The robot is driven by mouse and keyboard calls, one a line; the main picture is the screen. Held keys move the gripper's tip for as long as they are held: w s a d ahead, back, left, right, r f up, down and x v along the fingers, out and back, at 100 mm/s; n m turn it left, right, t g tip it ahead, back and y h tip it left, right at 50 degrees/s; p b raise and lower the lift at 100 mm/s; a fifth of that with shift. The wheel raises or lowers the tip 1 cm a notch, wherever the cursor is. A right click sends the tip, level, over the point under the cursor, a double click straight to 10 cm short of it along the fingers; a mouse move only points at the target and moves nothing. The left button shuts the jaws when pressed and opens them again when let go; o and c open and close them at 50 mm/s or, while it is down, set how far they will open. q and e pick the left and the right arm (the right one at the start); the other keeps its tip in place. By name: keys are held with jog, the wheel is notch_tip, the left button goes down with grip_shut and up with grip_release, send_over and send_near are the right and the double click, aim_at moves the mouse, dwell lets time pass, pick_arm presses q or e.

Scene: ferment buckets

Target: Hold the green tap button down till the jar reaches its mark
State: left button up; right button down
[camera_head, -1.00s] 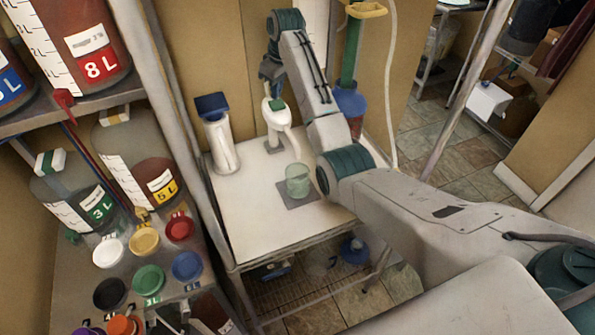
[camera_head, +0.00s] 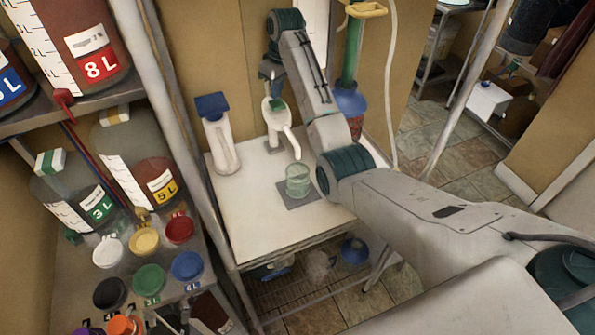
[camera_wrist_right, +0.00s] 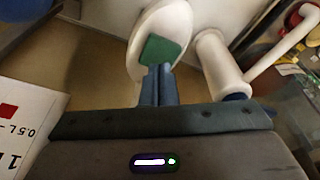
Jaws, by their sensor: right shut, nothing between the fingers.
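The white tap (camera_head: 276,120) stands at the back of the small white table, with its spout curving toward the front right. Its green button (camera_head: 277,104) is on top and also shows as a green square in the right wrist view (camera_wrist_right: 161,51). My right gripper (camera_head: 268,88) is shut and empty, right at the button. In the wrist view its fingertips (camera_wrist_right: 158,72) meet the button's near edge; I cannot tell how far it is pressed. The clear greenish jar (camera_head: 298,181) stands upright below the spout on a grey pad (camera_head: 297,202). Its mark and level are too small to read.
A white dispenser with a blue top (camera_head: 217,135) stands left of the tap. My right arm spans the right side. A shelf (camera_head: 75,106) with large labelled jars and coloured lids is at left. The table's (camera_head: 262,228) front is clear.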

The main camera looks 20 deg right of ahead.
jog(key=shift+f, duration=0.15)
jog(key=shift+f, duration=1.05)
dwell(6.8)
